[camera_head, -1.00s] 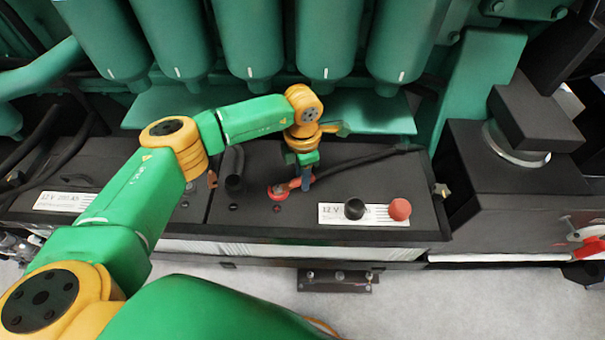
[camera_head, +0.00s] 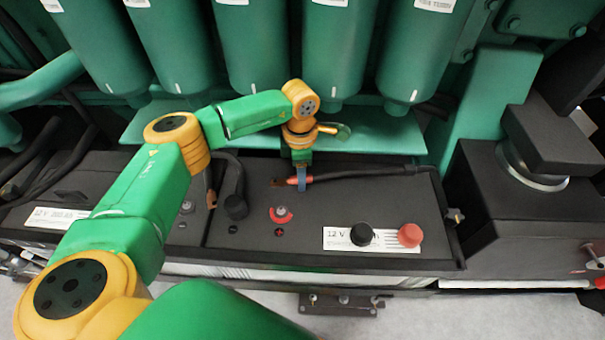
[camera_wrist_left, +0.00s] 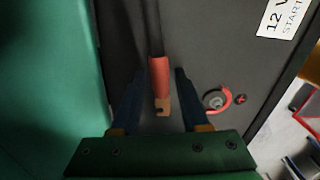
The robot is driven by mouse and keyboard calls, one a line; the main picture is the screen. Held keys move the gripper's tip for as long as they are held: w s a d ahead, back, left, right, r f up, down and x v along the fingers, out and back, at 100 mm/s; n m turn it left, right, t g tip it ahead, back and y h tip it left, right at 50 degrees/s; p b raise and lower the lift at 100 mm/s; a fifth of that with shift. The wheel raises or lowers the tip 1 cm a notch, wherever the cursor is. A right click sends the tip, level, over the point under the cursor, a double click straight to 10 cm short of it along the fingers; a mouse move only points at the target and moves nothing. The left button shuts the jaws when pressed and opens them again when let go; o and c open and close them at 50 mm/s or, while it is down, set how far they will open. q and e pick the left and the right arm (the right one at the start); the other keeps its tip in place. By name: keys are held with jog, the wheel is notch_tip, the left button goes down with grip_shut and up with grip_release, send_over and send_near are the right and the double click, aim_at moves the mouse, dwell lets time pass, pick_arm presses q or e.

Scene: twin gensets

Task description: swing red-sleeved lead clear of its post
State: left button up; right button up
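The red-sleeved lead (camera_head: 310,178) is black, with a red sleeve and a bare copper lug. It lies across the top of the right battery (camera_head: 375,205), behind its post and apart from it. The bare post (camera_head: 281,214) stands in a red ring. In the left wrist view, the red sleeve (camera_wrist_left: 159,78) lies between my left gripper's blue fingers (camera_wrist_left: 159,95), with a gap on both sides. The post with its ring (camera_wrist_left: 216,100) is to the right of the fingers. In the head view my left gripper (camera_head: 301,180) is down at the sleeve. My right gripper is not in view.
A black cap (camera_head: 361,234) and a red cap (camera_head: 410,235) sit at the battery's front. A black-capped terminal (camera_head: 235,207) with its cable is left of the post. Green engine cylinders (camera_head: 333,55) hang behind. A black housing (camera_head: 510,215) stands at right.

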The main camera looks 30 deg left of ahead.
pick_arm(q)
jog(key=shift+o, duration=0.7)
